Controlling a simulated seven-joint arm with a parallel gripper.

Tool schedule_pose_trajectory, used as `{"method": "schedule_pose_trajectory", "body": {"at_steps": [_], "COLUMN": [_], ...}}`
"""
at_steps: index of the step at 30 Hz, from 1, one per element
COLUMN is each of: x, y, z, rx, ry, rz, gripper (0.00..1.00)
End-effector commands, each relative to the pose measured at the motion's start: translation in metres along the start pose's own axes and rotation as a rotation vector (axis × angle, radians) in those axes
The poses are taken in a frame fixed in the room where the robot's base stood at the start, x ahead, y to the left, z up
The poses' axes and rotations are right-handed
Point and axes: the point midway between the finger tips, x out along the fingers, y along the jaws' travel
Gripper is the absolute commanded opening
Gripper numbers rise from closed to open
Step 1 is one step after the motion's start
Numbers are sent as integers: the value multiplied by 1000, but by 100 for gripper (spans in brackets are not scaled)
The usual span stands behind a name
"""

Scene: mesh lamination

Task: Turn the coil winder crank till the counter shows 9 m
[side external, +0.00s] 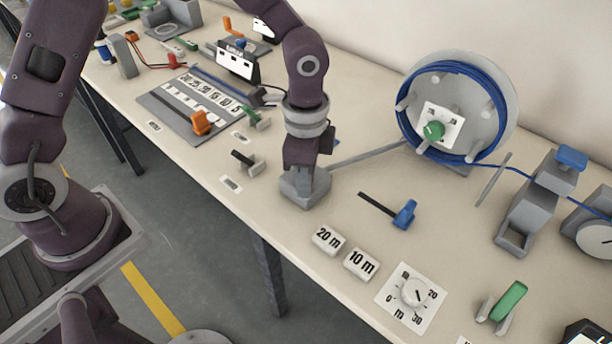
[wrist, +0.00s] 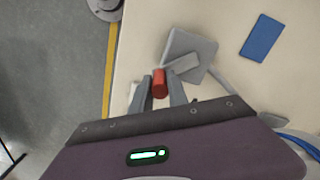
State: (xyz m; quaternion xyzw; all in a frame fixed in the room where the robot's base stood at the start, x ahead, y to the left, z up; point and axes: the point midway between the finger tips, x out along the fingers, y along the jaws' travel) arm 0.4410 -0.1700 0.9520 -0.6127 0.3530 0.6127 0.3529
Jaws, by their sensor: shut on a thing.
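The coil winder (side external: 408,62) is a large grey disc with pegs, wound with blue cable, and has a green knob (side external: 433,130) at its centre. A thin grey rod (side external: 368,153) runs from it to a grey block (side external: 300,192). My gripper (wrist: 160,84) is shut on a red crank handle (wrist: 160,88), beside a grey block (wrist: 188,58) in the wrist view. In the side view my gripper (side external: 306,165) hides the handle. A white dial (side external: 412,292) marked 0 to 30 m lies at the front; its exact reading is too small to tell.
Tiles marked 20 m (side external: 327,239) and 10 m (side external: 361,264) lie near the front edge. A blue-handled tool (side external: 404,214) lies right of my gripper. A grey stand with a blue top (side external: 527,205) guides the cable. An orange-handled board (side external: 175,112) is at the left.

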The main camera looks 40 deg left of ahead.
Motion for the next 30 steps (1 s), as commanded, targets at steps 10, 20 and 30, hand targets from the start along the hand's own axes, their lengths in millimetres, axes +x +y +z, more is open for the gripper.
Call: {"method": "schedule_pose_trajectory", "body": {"at_steps": [10, 20, 30], "x": [0, -34, -72], "y": [0, -1, 0], "z": [0, -1, 0], "rx": [-1, -3, -1], "ry": [1, 4, 1], "rz": [-1, -5, -1], "gripper": [41, 41, 41]}}
